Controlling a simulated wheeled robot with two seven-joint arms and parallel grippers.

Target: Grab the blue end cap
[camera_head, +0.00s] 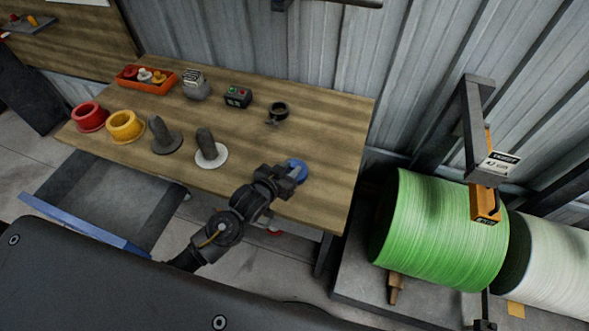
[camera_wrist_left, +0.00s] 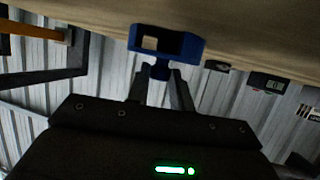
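The blue end cap (camera_head: 298,169) is at the right end of the wooden table, close to its front edge. My left gripper (camera_head: 287,178) reaches it from the front and hides part of it. In the left wrist view the blue end cap (camera_wrist_left: 165,42) shows a wide rim with a square opening and a narrow stem. The fingers of my left gripper (camera_wrist_left: 160,78) stand close on both sides of that stem, and seem shut on it. Whether the cap rests on the table or is just above it I cannot tell. My right gripper is not in view.
The wooden table (camera_head: 330,130) also holds a dark ring-shaped part (camera_head: 277,112), a button box (camera_head: 237,96), two dark posts, yellow (camera_head: 125,124) and red (camera_head: 89,115) caps and an orange tray (camera_head: 136,84). A large green roll (camera_head: 440,230) stands to the right.

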